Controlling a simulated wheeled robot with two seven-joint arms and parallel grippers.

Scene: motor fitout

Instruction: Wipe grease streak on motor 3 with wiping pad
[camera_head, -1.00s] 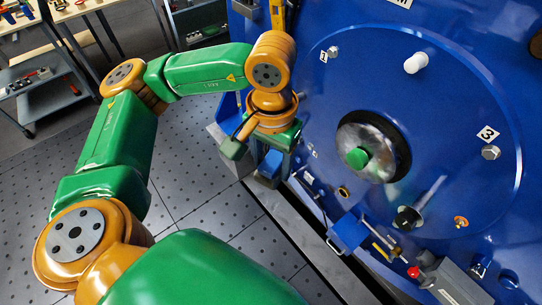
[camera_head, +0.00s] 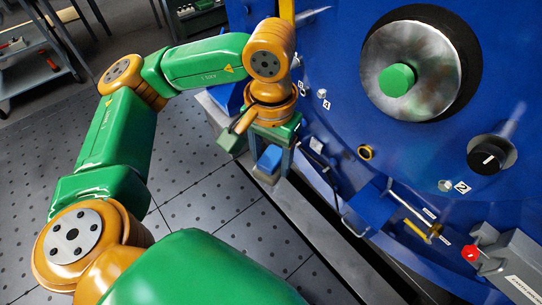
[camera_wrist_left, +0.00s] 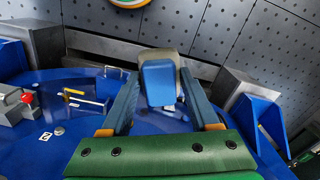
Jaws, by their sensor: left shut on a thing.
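My left gripper (camera_head: 272,163) hangs beside the lower left edge of the large blue machine face (camera_head: 390,150). It is shut on the wiping pad, a blue block (camera_head: 269,158) with a grey-beige back. In the left wrist view the pad (camera_wrist_left: 158,82) sits between the two fingers of the gripper (camera_wrist_left: 158,76). The pad looks apart from the blue face. I cannot tell which part is motor 3. My right gripper is not in view.
A metal hub with a green centre (camera_head: 396,80) protrudes from the face. A grey ledge (camera_head: 305,224) runs below. Tiled floor (camera_head: 205,215) is clear.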

